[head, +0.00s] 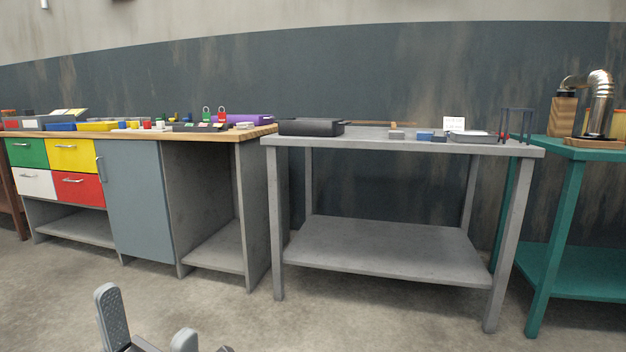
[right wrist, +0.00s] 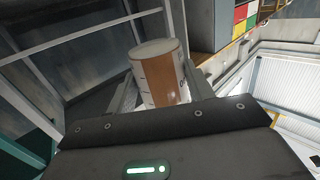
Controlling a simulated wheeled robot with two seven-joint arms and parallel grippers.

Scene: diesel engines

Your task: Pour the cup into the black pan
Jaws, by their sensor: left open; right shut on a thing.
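In the right wrist view my right gripper (right wrist: 160,88) is shut on a cup (right wrist: 162,72), white with a brown-orange panel, held between the two fingers. Its contents cannot be seen. The cup and the right gripper do not show in the head view. The black pan (head: 311,127), a low dark rectangular vessel, sits on the left end of the grey metal table (head: 390,146). My left gripper (head: 148,322) is open and empty at the bottom of the head view, low in front of the tables and well apart from the pan.
Small blocks (head: 397,135), a grey tray (head: 472,136) and a dark stand (head: 516,124) are on the grey table's right half. A cluttered wooden-topped workbench (head: 200,135) stands left, a green table (head: 590,150) right. The floor (head: 380,315) in front is clear.

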